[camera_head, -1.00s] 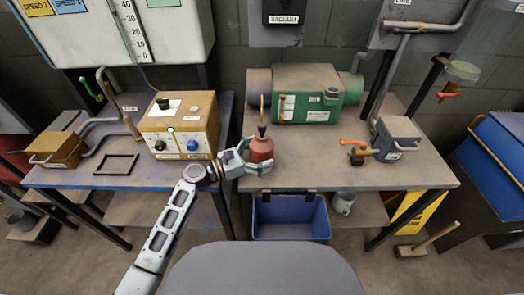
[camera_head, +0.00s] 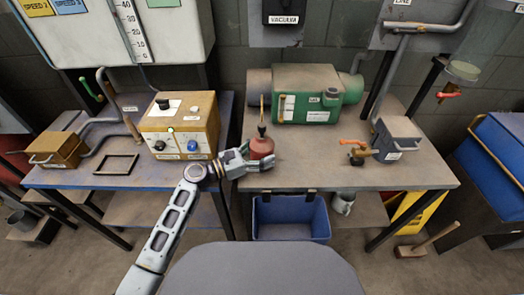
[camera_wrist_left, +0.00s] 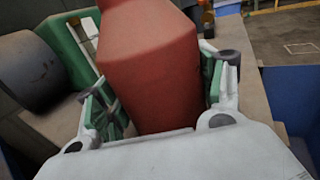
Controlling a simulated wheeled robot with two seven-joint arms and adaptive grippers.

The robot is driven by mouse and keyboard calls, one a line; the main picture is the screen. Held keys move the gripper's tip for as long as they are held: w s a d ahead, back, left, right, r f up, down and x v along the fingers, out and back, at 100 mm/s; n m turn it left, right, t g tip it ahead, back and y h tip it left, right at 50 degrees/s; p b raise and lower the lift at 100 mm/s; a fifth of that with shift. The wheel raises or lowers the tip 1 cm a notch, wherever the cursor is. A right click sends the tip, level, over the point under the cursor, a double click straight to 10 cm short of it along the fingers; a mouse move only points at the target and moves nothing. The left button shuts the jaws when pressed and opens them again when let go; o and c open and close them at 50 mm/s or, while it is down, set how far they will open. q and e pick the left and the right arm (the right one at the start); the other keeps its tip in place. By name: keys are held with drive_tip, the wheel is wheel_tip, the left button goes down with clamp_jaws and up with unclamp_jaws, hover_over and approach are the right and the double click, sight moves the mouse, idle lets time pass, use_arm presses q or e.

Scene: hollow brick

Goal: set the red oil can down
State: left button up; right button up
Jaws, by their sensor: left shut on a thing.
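The red oil can (camera_head: 261,147) has a dark cap and a thin upright spout. It is upright at the left part of the right table (camera_head: 310,177), in front of the green machine. My left gripper (camera_head: 262,162) is shut on it, with a finger on each side. In the left wrist view the can (camera_wrist_left: 150,65) fills the middle between the green-padded fingers (camera_wrist_left: 160,98). Whether its base touches the table top cannot be told for sure. My right gripper is not in view.
A green machine (camera_head: 308,92) stands behind the can. A yellow control box (camera_head: 180,124) is on the left table, close to the gripper. A grey valve block (camera_head: 396,138) is to the right. A blue bin (camera_head: 290,218) is below the front edge. The table between can and valve is clear.

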sight(263, 131)
use_arm(q)
drive_tip(key=shift+c, duration=0.7)
drive_tip(key=shift+r, duration=0.2)
